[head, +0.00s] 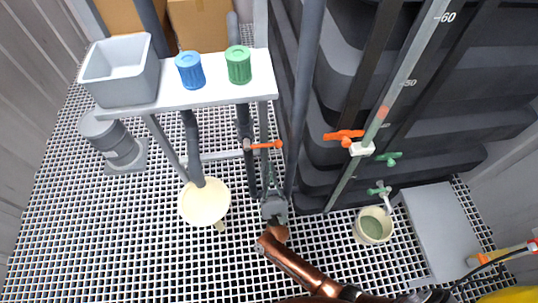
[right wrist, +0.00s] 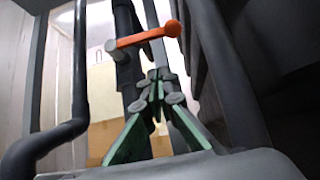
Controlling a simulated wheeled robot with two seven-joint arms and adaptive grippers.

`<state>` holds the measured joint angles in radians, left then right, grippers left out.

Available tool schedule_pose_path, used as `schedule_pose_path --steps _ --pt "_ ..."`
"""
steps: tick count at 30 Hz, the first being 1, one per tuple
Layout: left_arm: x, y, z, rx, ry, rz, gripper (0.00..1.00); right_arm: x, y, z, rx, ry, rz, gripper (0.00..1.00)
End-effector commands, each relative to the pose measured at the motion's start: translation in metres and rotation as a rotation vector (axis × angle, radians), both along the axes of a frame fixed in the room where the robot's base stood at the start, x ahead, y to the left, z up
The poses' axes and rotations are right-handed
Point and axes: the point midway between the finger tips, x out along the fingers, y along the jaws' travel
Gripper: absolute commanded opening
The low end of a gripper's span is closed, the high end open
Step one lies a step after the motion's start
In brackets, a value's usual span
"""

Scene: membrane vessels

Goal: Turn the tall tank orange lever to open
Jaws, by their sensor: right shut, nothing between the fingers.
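An orange lever (head: 264,145) points sideways from a dark upright pipe under the white shelf; it also shows in the right wrist view (right wrist: 145,37), with a rounded end at the right. Another orange lever (head: 343,135) sits on the sight tube of the big dark tank (head: 430,120), above a green lever (head: 388,157). My right gripper (head: 268,180) is in front of and below the pipe's lever. In the right wrist view its green-padded fingers (right wrist: 157,88) meet at the tips, shut and empty, apart from the lever. My left gripper is out of view.
The white shelf (head: 222,93) holds a grey bin (head: 120,72), a blue cap (head: 190,70) and a green cap (head: 238,65). Upright dark pipes flank my right gripper closely. A cream round vessel (head: 204,204) and a pale bucket (head: 373,226) stand on the grating.

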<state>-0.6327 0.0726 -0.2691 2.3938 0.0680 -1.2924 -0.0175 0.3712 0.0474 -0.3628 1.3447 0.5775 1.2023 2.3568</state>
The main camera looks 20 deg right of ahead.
Motion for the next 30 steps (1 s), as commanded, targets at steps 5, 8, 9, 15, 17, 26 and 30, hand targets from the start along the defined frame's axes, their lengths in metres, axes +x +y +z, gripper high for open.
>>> schedule_pose_path --steps 5,8,9,15,17,26,30 --pt "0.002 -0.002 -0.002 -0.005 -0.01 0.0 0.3 0.018 -0.006 0.026 0.001 0.0 -0.001 0.0" --pt "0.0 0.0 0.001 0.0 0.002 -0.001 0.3 0.017 -0.006 0.042 -0.001 -0.002 -0.001 0.0" --pt "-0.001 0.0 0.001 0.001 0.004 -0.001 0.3 0.018 -0.005 0.046 0.0 -0.001 -0.001 0.0" --pt "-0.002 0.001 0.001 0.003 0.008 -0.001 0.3 0.018 -0.006 0.057 -0.001 0.002 -0.001 0.0" --pt "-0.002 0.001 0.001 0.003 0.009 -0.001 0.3 0.018 -0.006 0.058 -0.001 0.003 -0.002 0.0" --pt "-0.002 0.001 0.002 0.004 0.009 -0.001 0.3 0.018 -0.005 0.058 -0.003 0.002 -0.001 0.0" --pt "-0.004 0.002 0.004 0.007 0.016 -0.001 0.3 0.018 -0.006 0.06 -0.018 0.005 -0.001 0.0"
